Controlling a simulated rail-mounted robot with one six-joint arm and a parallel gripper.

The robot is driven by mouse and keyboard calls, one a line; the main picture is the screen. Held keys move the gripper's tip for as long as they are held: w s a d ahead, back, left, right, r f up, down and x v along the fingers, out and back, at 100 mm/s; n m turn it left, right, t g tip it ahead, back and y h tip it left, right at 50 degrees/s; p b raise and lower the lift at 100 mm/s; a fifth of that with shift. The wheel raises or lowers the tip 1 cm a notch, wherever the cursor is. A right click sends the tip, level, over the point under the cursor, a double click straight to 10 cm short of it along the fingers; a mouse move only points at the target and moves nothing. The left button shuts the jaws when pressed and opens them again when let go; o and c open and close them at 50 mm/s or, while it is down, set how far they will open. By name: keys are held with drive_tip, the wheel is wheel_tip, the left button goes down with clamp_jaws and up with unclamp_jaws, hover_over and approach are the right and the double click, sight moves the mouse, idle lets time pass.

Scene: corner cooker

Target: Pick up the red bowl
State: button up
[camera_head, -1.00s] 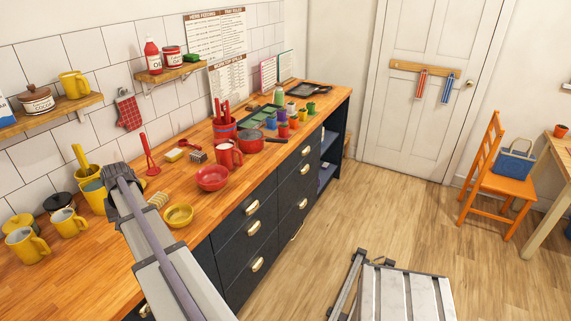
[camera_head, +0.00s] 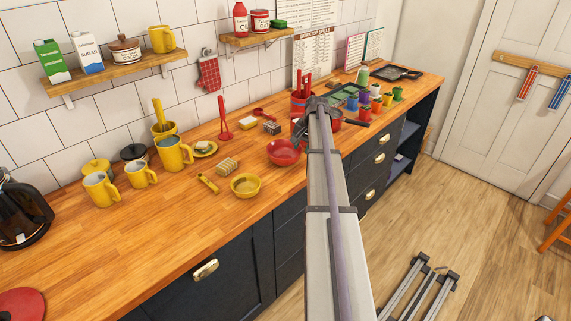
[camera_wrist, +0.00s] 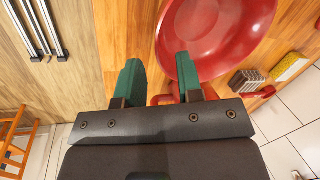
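The red bowl (camera_head: 285,153) sits upright on the wooden counter in the head view, just left of my arm. In the wrist view the red bowl (camera_wrist: 215,35) fills the upper middle and is cut by the top edge. My gripper (camera_wrist: 157,62) shows two green fingers spread apart with nothing held between them. The right fingertip overlaps the bowl's near rim in the picture; I cannot tell if it touches. In the head view my gripper (camera_head: 318,103) is above the counter beyond the bowl, its fingers hidden.
A yellow bowl (camera_head: 245,186) stands left of the red bowl. A red mug is mostly hidden behind my gripper. Yellow mugs (camera_head: 141,173) stand farther left.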

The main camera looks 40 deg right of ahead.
drive_tip(key=b+x, duration=0.5)
drive_tip(key=shift+w+a+f, duration=0.1)
drive_tip(key=shift+f, duration=0.05)
drive_tip(key=shift+r, duration=0.25)
clamp_jaws()
